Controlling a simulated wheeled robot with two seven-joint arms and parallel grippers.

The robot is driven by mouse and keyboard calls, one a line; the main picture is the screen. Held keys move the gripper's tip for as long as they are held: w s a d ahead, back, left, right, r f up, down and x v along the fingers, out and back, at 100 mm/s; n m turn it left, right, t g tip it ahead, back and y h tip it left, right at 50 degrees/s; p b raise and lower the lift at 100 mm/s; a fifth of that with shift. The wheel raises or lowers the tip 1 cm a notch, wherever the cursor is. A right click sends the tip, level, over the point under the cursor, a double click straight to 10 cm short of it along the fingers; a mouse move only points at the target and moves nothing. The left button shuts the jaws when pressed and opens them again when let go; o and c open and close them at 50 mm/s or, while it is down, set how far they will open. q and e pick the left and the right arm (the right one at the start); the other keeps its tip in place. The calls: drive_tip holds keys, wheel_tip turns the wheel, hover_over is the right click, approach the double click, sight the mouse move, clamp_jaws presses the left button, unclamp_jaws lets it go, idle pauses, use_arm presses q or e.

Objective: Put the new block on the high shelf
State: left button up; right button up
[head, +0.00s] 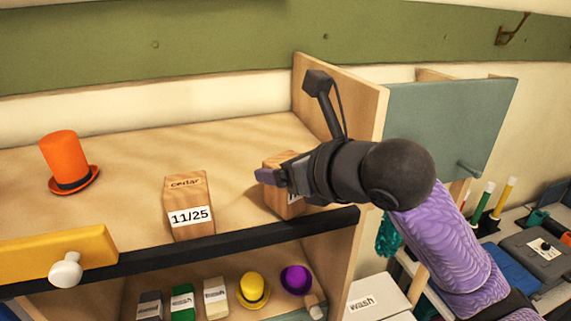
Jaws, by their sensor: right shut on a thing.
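A wooden block (278,202) is in the grip of my right gripper (272,178), at the right end of the high shelf (240,140), just behind its dark front edge. My left gripper is not in view.
An orange top hat (65,160) stands at the shelf's left. A wooden side panel (345,90) bounds its right end, beside an open grey-green door (450,125). Small blocks, a yellow hat (252,290) and a purple hat (296,279) sit below. The shelf's back is clear.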

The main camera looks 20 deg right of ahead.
drive_tip(key=shift+w+d+f, duration=0.1)
drive_tip(key=shift+w+f, duration=0.05)
drive_tip(key=shift+f, duration=0.1)
drive_tip(key=o, duration=1)
drive_tip(key=shift+o, duration=0.8)
drive_tip(key=shift+r, duration=0.1)
drive_tip(key=shift+r, duration=0.25)
drive_tip(key=shift+s+r, duration=0.2)
drive_tip(key=shift+s, duration=0.1)
drive_tip(key=b+v, duration=0.3)
drive_tip(key=v, duration=0.8)
drive_tip(key=shift+s+d+b, duration=0.15)
drive_tip(key=shift+s+b, duration=0.05)
drive_tip(key=shift+b, duration=0.15)
